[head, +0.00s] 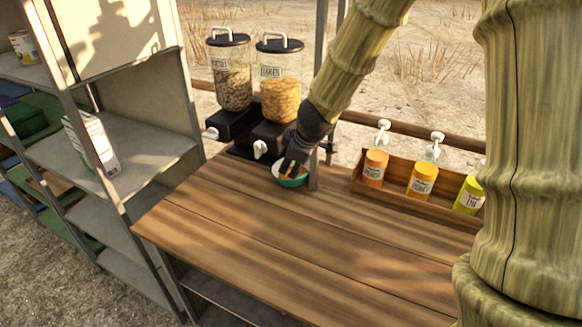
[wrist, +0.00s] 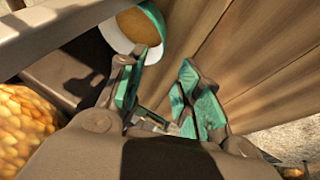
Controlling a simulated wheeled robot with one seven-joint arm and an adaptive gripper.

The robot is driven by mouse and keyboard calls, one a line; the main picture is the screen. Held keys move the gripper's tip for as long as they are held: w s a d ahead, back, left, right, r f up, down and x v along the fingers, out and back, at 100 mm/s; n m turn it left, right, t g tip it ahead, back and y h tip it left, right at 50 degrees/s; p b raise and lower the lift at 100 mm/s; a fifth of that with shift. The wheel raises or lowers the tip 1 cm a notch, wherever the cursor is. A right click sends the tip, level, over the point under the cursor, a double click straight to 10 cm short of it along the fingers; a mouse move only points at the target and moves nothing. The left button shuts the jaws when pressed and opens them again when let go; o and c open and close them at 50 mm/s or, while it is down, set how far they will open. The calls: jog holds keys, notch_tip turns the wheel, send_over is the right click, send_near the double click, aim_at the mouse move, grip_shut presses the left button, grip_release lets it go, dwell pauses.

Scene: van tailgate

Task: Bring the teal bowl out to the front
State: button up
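The teal bowl (head: 293,182) stands at the back of the wooden table, in front of the dispensers. It has a pale inside and something brown or orange shows in it. My gripper (head: 291,165) is right at the bowl in the head view and hides part of it. In the wrist view the bowl (wrist: 147,22) is at the top, partly cut off, just beyond the left finger. My gripper (wrist: 157,70) shows its two green-padded fingers apart with nothing between them. Whether a finger touches the bowl I cannot tell.
Two dispensers, of flakes (head: 277,92) and another cereal (head: 231,85), stand behind the bowl. The table's front (head: 290,245) is clear. Grey shelves (head: 150,175) stand left.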

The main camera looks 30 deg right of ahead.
aim_at(282, 184)
jog(key=b+x, duration=0.1)
jog(key=x, duration=0.9)
jog(key=shift+w+f+b, duration=0.15)
jog(key=shift+f+b, duration=0.1)
jog(key=shift+b, duration=0.15)
jog(key=shift+a, duration=0.1)
grip_shut()
